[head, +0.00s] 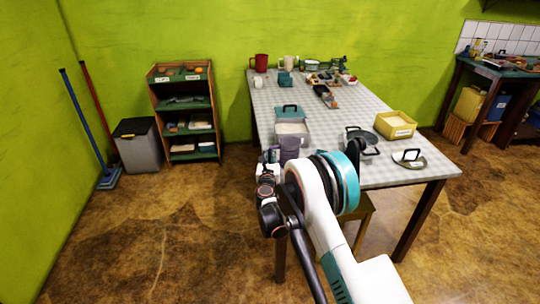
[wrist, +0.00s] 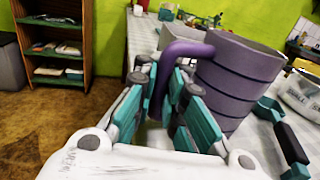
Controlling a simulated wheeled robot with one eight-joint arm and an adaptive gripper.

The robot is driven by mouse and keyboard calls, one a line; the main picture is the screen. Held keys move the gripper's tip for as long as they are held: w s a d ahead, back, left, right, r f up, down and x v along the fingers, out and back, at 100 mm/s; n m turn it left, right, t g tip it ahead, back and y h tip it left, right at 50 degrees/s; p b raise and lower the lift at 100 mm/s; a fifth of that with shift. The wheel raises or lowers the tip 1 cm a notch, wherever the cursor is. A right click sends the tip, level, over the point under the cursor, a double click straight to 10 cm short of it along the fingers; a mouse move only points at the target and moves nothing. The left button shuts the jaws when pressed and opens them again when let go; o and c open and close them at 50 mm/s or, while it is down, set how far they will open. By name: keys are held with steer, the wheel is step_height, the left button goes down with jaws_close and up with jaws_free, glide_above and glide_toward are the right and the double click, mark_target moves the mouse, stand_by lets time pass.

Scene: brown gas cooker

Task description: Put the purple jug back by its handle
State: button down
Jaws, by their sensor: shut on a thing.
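The purple jug (wrist: 238,75) stands upright in the wrist view, with its handle (wrist: 188,50) reaching left towards my gripper. My gripper (wrist: 178,92) is shut on the handle, with the teal fingers on either side of it. In the head view the purple jug (head: 289,148) is at the left edge of the checked table (head: 350,100), partly hidden by my arm. My gripper (head: 268,160) is beside it at the left. Whether the jug's base touches the table is hidden.
A clear box with a teal handle (head: 292,128) stands just behind the jug. Pan lids (head: 408,158) and a yellow box (head: 395,125) lie to the right. Mugs (head: 262,63) and small items fill the table's far end.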

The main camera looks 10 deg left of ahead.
steer(key=c, duration=1.6)
jaws_free()
steer(key=shift+s+d, duration=0.2)
steer(key=shift+s, duration=1.8)
steer(key=shift+s+d, duration=0.15)
steer(key=shift+s, duration=1.85)
steer(key=shift+r, duration=0.1)
step_height(320, 180, up, 5)
steer(key=shift+f+p, duration=0.1)
steer(key=shift+p, duration=0.85)
